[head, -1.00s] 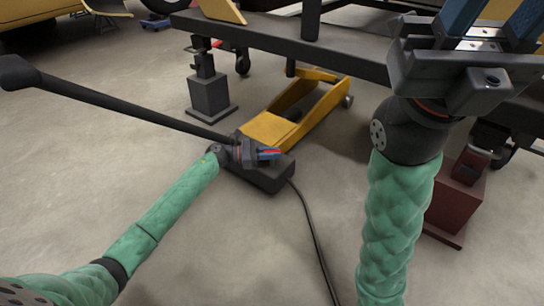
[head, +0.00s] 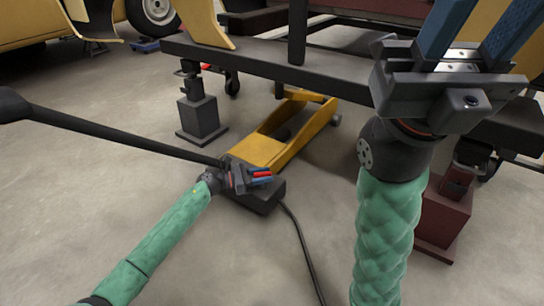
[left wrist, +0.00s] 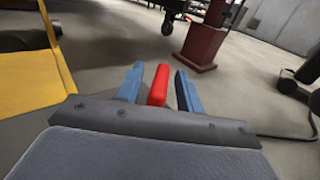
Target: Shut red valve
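The red valve (left wrist: 157,86) shows in the left wrist view as a short red handle standing between the two blue fingers of my left gripper (left wrist: 160,84). Narrow gaps show on both sides, so the fingers are around it, not closed on it. In the head view my left gripper (head: 261,176) is at the dark rear end of the yellow floor jack (head: 262,148), with a bit of red showing between its fingers. Its own body hides much of the valve's surroundings. My right gripper (head: 475,45) is raised at upper right, empty, its blue fingers apart and cut off by the frame's top.
The jack's long black handle (head: 100,122) runs to the left above my left forearm. A black cable (head: 305,250) trails over the floor. A grey stand (head: 199,114) and a dark red stand (head: 443,212) stand under a dark frame rail (head: 265,62).

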